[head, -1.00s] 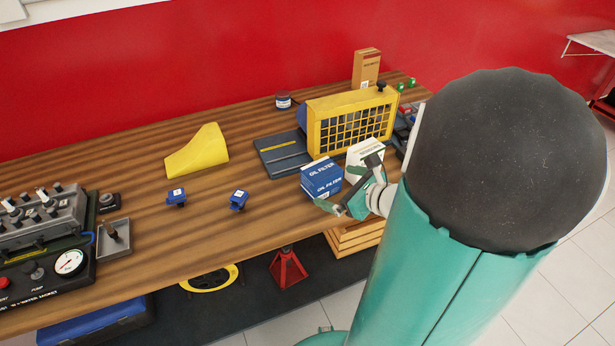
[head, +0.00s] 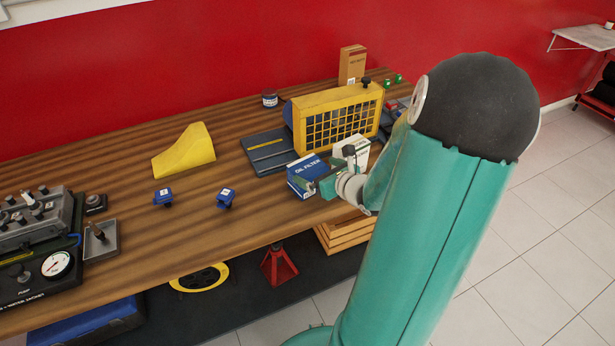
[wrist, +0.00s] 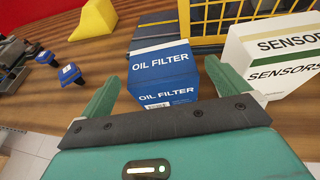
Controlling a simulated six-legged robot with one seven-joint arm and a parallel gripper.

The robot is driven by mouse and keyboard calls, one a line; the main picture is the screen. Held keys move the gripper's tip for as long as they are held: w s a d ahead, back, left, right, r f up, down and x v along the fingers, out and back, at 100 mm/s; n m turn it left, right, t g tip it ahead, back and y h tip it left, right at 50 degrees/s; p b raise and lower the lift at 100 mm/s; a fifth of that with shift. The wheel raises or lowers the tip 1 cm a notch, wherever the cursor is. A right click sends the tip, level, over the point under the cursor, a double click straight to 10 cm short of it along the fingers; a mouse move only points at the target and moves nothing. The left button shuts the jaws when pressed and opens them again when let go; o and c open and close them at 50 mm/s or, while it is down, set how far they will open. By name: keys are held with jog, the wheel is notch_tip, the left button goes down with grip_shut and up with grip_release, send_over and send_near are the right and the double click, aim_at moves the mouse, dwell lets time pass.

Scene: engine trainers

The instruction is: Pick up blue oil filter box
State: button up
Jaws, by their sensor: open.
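The blue oil filter box (head: 303,176), with white lettering, stands on the wooden workbench near its front edge. In the wrist view the box (wrist: 162,72) is upright, with its lettered face towards my gripper. My gripper (wrist: 165,95) is open, with one green finger at each side of the box's near face. I cannot tell whether the fingers touch it. In the head view my gripper (head: 325,180) is at the box's front right and covers part of it.
A white sensors box (wrist: 275,55) stands close to the right of the blue box. A yellow grille-fronted case (head: 340,120) and a dark folder (head: 268,152) are behind. Two small blue items (head: 226,198) and a yellow wedge (head: 184,150) lie left, with bare bench between.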

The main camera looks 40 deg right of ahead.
aim_at(307, 165)
jog(key=shift+x, duration=2.75)
jog(key=shift+s, duration=0.1)
jog(key=c, duration=0.9)
jog(key=shift+c, duration=0.6)
jog(key=shift+r, duration=0.2)
